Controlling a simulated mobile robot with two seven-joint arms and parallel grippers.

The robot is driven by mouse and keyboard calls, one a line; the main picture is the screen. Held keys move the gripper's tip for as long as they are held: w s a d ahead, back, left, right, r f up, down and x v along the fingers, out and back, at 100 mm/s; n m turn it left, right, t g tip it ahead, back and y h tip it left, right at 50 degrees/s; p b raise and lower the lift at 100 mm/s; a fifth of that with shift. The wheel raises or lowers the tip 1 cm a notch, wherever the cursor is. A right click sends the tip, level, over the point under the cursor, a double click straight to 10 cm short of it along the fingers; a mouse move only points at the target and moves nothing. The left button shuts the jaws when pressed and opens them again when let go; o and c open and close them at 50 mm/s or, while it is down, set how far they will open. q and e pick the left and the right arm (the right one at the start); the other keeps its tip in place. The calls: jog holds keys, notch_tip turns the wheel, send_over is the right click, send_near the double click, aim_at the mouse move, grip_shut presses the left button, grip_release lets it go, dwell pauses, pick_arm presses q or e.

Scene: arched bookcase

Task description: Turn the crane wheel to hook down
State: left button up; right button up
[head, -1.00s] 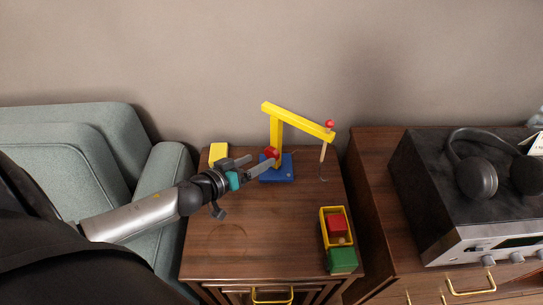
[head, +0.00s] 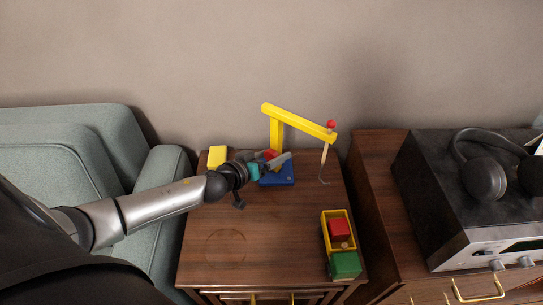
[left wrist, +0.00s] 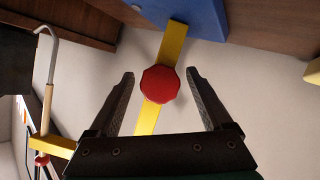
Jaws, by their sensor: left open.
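The toy crane has a yellow post and arm (head: 300,122) on a blue base (head: 283,178), on the small wooden cabinet. Its red wheel (left wrist: 160,84) sits on the yellow post in the left wrist view; in the head view the wheel (head: 271,154) is partly hidden by my gripper. My left gripper (head: 281,160) is open, its fingers on either side of the wheel with gaps visible in the wrist view. The hook (head: 323,181) hangs on a rod under the arm's right end, above the cabinet top; it also shows in the wrist view (left wrist: 46,30). My right gripper is not in view.
A yellow block (head: 217,157) stands left of the crane. A toy truck with a yellow tray (head: 326,235), red block (head: 339,228) and green cab (head: 345,264) is at the right edge. The cabinet's front middle (head: 265,230) is clear. A grey armchair (head: 165,190) is left.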

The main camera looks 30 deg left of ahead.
pick_arm(q)
jog(key=shift+c, duration=0.2)
grip_shut()
dwell(0.3)
jog(key=shift+r+m+p, duration=0.1)
jog(key=shift+m+p, duration=0.2)
jog(key=shift+p, duration=0.1)
jog(key=shift+m+y+p, duration=0.55)
jog(key=shift+m+y, duration=0.55)
jog(key=shift+m, duration=0.6)
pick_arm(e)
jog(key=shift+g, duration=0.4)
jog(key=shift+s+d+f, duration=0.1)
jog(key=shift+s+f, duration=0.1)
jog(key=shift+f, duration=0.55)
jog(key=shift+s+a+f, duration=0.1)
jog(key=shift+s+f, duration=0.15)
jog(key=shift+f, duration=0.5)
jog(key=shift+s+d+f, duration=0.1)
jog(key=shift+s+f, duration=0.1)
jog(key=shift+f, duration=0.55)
